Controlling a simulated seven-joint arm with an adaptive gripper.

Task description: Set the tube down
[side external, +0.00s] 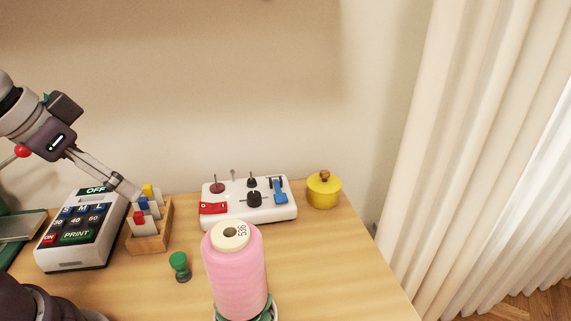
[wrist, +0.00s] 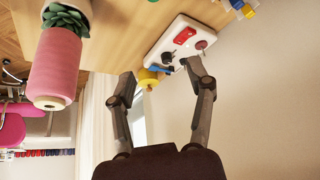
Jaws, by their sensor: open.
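Small white pieces with coloured tops, which look like tubes, stand in a wooden rack (side external: 150,243) on the table: one yellow-topped (side external: 148,190), one blue-topped (side external: 143,204) and one red-topped (side external: 138,218). I cannot tell which is the task's tube. My gripper (side external: 128,190) comes down from the upper left, its tips close to the rack's left side; whether they touch a piece is unclear. In the wrist view my gripper (wrist: 158,72) has its fingers spread with nothing held between them. Part of the coloured pieces (wrist: 249,12) shows at that view's top right edge.
A keypad device (side external: 80,232) stands left of the rack. A white switch panel (side external: 248,202) and a yellow pot (side external: 323,190) are to its right. A green peg (side external: 180,266) and a tall pink thread spool (side external: 236,275) stand in front. The table's right part is clear.

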